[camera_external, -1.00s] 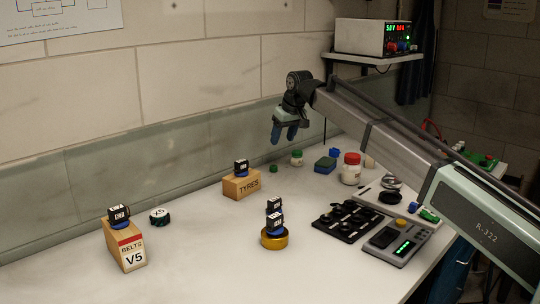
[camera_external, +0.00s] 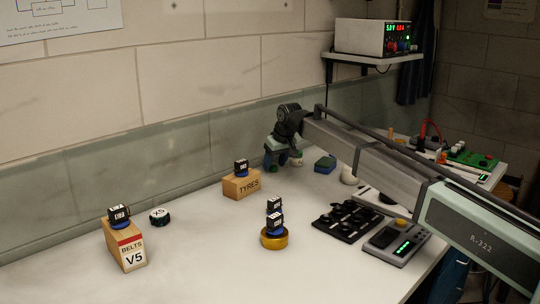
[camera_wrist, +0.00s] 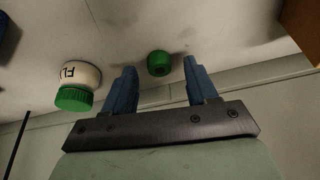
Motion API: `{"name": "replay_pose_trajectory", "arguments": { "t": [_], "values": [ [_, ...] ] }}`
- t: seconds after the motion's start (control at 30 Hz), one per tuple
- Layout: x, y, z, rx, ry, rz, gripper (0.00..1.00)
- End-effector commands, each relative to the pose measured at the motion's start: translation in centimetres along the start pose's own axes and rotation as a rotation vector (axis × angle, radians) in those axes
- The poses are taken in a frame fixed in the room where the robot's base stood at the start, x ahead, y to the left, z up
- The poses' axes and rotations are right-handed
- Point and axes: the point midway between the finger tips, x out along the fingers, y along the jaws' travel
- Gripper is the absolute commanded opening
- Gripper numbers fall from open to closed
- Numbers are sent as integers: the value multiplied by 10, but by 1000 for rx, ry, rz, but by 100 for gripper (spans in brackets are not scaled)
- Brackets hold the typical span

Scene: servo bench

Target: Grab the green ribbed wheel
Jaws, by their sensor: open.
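The green ribbed wheel (camera_wrist: 159,63) lies on the bench, small and round with a dark hole in its middle. In the wrist view it sits between the lines of my two blue fingers, just beyond their tips. My gripper (camera_wrist: 160,78) is open and holds nothing. In the external view my gripper (camera_external: 284,159) hangs low over the back of the bench, right of the TYRES block. There it covers most or all of the wheel, so I cannot tell the exact gap.
A white bottle with a green cap (camera_wrist: 78,88) stands close to my left finger in the wrist view. The wooden TYRES block (camera_external: 241,186) is left of my gripper. A blue-green sponge-like block (camera_external: 325,164) lies to the right.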

Motion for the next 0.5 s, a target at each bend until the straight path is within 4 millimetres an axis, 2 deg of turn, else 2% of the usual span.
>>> {"name": "replay_pose_trajectory", "arguments": {
  "t": [0.1, 0.3, 0.5],
  "values": [
    [8, 0, 0, 0, 0, 0, 57],
    [8, 0, 0, 0, 0, 0, 57],
    [8, 0, 0, 0, 0, 0, 38]
  ]
}}
